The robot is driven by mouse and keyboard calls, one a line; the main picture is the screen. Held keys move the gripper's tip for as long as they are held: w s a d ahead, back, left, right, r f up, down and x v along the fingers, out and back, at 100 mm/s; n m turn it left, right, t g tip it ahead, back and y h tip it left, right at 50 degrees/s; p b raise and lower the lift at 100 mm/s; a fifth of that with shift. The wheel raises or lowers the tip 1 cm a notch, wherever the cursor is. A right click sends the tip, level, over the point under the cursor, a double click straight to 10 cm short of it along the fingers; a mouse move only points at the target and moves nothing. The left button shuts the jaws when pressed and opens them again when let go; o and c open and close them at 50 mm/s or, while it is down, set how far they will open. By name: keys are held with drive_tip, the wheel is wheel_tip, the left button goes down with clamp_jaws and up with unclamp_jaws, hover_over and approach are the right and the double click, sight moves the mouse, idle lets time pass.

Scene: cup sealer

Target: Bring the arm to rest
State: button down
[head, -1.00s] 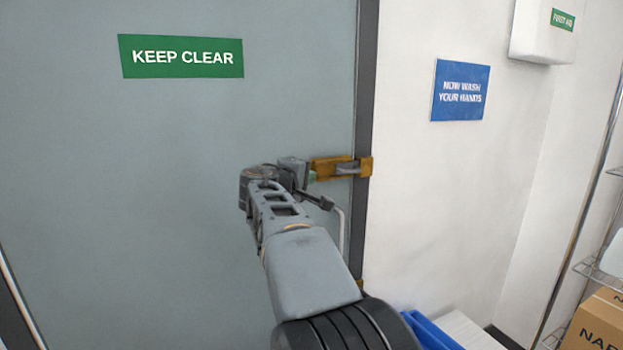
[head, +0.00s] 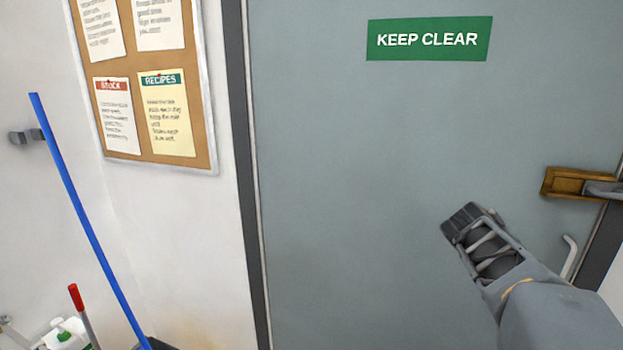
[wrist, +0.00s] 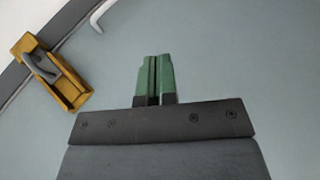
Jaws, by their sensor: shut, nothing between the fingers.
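My gripper (wrist: 152,78) shows in the wrist view with its two green fingers side by side, shut and empty. It points at the plain grey door (head: 330,180), apart from the brass latch. In the head view my arm reaches in from the lower right, and its wrist end hides the fingers. The brass latch (head: 565,182) with its grey lever is at the right edge of the door; it also shows at the left of the wrist view (wrist: 72,92). The door appears shut in its dark frame.
A green "KEEP CLEAR" sign (head: 430,39) is on the door. A notice board (head: 205,100) hangs on the wall to the left. A blue pole (head: 85,220) leans there, with a red-tipped handle (head: 75,297) and a white bottle (head: 66,335) low down. A pale bent handle (head: 570,257) is below the latch.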

drive_tip(key=s+a+f+y, duration=0.3)
drive_tip(key=a+f, duration=0.1)
drive_tip(key=a, duration=0.4)
drive_tip(key=s+a+f+y, duration=0.3)
drive_tip(key=s+a+f, duration=0.1)
drive_tip(key=a, duration=0.5)
drive_tip(key=s+a+f+y, duration=0.3)
drive_tip(key=a+f, duration=0.2)
drive_tip(key=a, duration=0.3)
drive_tip(key=shift+s+a+f+y, duration=0.15)
drive_tip(key=shift+s+f+y, duration=0.15)
drive_tip(key=shift+s, duration=0.05)
